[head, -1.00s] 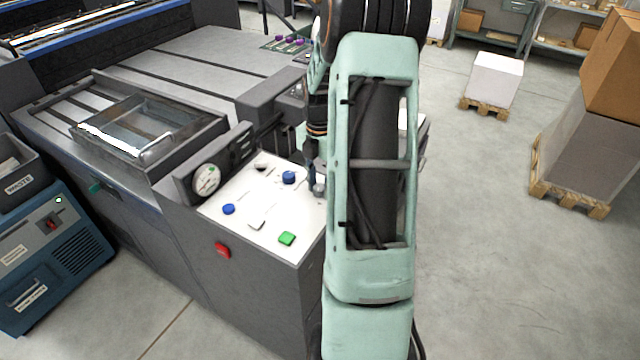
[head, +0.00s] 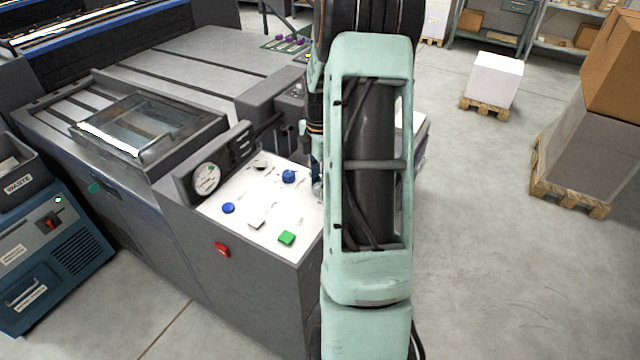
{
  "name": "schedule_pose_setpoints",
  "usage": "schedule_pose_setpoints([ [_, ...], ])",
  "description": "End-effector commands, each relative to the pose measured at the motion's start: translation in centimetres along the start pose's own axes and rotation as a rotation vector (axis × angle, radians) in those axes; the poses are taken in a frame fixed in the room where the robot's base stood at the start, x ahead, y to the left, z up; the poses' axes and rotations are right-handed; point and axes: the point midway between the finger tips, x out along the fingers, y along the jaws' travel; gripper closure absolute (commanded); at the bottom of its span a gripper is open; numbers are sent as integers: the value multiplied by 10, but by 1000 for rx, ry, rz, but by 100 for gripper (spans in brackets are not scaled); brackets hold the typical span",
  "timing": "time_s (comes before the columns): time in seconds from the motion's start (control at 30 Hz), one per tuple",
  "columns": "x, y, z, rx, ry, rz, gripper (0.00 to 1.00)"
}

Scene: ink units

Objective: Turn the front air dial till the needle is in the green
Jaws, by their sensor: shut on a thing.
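The white control panel (head: 262,233) slopes on the machine's near corner, with a blue knob (head: 228,208) at its left and another blue knob (head: 289,176) farther back. The round gauge (head: 206,178) stands behind the panel's left edge. Its face is white with a small green part near the top; the needle is too small to read. My gripper (head: 317,186) is at the panel's right edge, mostly hidden behind my arm. It is shut on what seems to be a dial there, largely covered. I cannot read which dial is the front air one.
A green button (head: 286,238), a pale button (head: 257,223) and a black knob (head: 260,166) are on the panel. A red switch (head: 222,250) is on the cabinet front. A raised grey block (head: 270,97) stands behind the panel.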

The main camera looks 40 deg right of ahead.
Motion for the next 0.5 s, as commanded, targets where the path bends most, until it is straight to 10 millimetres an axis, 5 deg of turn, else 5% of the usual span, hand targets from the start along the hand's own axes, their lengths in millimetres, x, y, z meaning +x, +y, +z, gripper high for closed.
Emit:
schedule_pose_setpoints([
  [0.5, 0, 1, 1, 491, -2, 3, 98],
])
